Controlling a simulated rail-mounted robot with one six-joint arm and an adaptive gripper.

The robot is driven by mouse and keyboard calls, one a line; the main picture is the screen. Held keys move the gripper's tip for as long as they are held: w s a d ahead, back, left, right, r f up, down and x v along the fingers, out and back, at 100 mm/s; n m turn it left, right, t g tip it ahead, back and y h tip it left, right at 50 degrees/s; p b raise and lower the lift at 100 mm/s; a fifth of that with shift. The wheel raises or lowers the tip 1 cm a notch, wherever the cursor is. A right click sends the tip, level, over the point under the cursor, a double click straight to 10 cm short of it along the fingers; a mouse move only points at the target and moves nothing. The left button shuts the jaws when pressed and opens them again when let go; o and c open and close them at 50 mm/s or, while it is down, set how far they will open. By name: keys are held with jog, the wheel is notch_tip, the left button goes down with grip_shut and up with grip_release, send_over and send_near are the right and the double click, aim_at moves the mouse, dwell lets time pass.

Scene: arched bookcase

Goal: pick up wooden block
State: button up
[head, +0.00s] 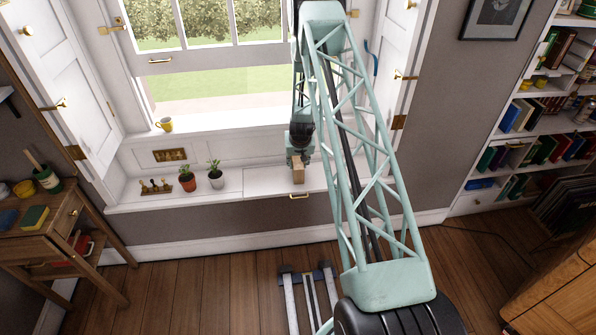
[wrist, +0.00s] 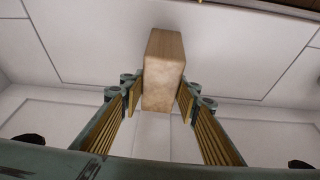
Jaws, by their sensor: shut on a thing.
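The wooden block (wrist: 163,70) is a pale tan rectangular piece. In the wrist view it sits between the two ribbed yellow fingers of my gripper (wrist: 160,98), which are shut on its sides. In the head view my gripper (head: 299,160) points down over the white window seat, with the block (head: 298,173) at its tips. I cannot tell whether the block touches the seat or is held just above it.
On the window seat (head: 235,190) stand two potted plants (head: 187,178) (head: 215,174) and a small figurine set (head: 155,186), left of my gripper. A wooden desk (head: 50,219) is at left, bookshelves (head: 535,124) at right.

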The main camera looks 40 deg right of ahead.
jog(key=shift+r, duration=0.2)
dwell(0.3)
jog(key=shift+r+p, duration=0.8)
jog(key=shift+r, duration=1)
jog(key=shift+s+a, duration=0.4)
jog(key=shift+s, duration=0.3)
jog(key=s+a+r, duration=0.1)
jog(key=s+a, duration=0.6)
jog(key=s, duration=0.5)
jog(key=shift+a+r+p, duration=0.25)
jog(key=shift+p, duration=0.1)
jog(key=shift+r, duration=0.1)
